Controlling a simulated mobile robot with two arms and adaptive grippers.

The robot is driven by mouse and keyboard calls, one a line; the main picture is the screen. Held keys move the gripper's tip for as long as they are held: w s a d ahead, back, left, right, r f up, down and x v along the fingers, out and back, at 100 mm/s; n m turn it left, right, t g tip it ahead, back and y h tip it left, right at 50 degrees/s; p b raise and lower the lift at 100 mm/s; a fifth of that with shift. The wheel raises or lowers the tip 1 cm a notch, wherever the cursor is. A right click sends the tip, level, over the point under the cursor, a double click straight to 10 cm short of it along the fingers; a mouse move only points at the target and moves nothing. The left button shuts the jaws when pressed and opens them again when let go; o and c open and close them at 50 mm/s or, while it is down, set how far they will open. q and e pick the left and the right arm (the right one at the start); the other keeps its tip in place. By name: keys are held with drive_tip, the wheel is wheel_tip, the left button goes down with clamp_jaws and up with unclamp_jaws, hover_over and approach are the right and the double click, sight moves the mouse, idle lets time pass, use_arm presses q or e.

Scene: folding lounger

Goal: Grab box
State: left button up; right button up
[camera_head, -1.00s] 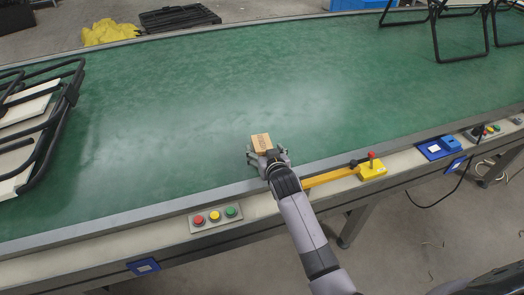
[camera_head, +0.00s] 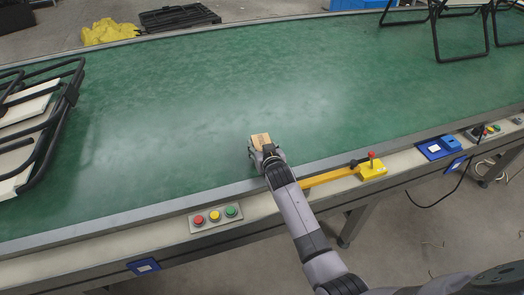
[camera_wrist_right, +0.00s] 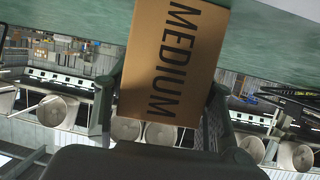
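A small brown cardboard box (camera_head: 260,139) is at the near side of the green conveyor belt (camera_head: 200,100). My right gripper (camera_head: 263,150) is on it from the near side, fingers on either side of the box. In the right wrist view the box (camera_wrist_right: 172,60) shows the word MEDIUM, and the right gripper's fingers (camera_wrist_right: 163,112) stand close against its left and right sides. The gripper looks shut on the box. I cannot tell whether the box touches the belt. My left gripper is not in view.
Folded loungers with black frames (camera_head: 40,125) lie on the belt at the left. Black-framed legs (camera_head: 462,35) stand at the far right. Red, yellow and green buttons (camera_head: 215,217) and a yellow switch box (camera_head: 372,168) sit on the near rail. The middle belt is clear.

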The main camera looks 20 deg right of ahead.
drive_tip(key=c, duration=0.7)
drive_tip(key=shift+r, duration=0.1)
